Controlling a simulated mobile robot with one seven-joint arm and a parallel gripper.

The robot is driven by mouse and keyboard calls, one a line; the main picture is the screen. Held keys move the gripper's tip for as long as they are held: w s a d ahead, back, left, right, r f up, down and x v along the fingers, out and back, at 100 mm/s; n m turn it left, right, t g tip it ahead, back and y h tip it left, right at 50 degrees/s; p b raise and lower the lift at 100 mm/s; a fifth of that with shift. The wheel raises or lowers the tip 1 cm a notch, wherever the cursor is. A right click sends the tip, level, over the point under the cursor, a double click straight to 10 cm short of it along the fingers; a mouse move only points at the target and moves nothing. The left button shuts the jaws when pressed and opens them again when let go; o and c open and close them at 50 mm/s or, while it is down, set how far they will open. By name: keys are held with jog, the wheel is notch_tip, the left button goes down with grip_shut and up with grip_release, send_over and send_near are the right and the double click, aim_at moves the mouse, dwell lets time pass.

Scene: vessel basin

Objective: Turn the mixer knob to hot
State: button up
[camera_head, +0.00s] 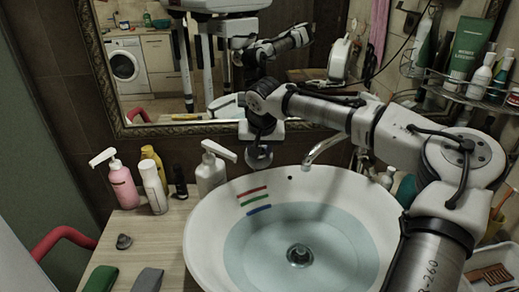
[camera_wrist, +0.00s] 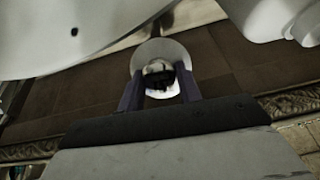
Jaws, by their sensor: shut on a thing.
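My gripper (camera_head: 258,140) points down just behind the left rear rim of the basin (camera_head: 203,222), left of the chrome spout (camera_head: 325,146). A round silvery knob (camera_head: 258,158) shows under its tip; I take it for the mixer knob. In the wrist view my gripper (camera_wrist: 161,88) has its two dark purple fingers on either side of the round pale knob (camera_wrist: 158,50), shut on it. The knob's middle is dark. The fingers and hand hide part of the knob, and I see no hot or cold mark on it.
The basin holds water, with red, green and blue strips on its inner wall. Pump bottles (camera_head: 211,172) and a pink bottle (camera_head: 122,186) stand at left on the wooden counter (camera_head: 165,230). A mirror (camera_head: 165,60) is behind; a bottle rack (camera_head: 470,88) is at right.

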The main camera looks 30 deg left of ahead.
jog(key=shift+a+n+p, duration=0.1)
jog(key=shift+n+p, duration=0.35)
jog(key=shift+n, duration=0.15)
jog(key=shift+s+n+t+h+p, duration=0.15)
jog(key=shift+n+t+h+p, duration=0.35)
jog(key=shift+n, duration=0.9)
jog(key=n+t, duration=0.1)
jog(key=n, duration=0.3)
jog(key=shift+f+h, duration=0.1)
jog(key=shift+h, duration=0.2)
jog(key=o, duration=1)
jog(key=shift+s, duration=0.15)
jog(key=b+v, duration=0.2)
jog(key=v, duration=1.1)
jog(key=shift+s+a+r, duration=0.1)
jog(key=shift+s+r, duration=0.05)
jog(key=shift+r, duration=0.25)
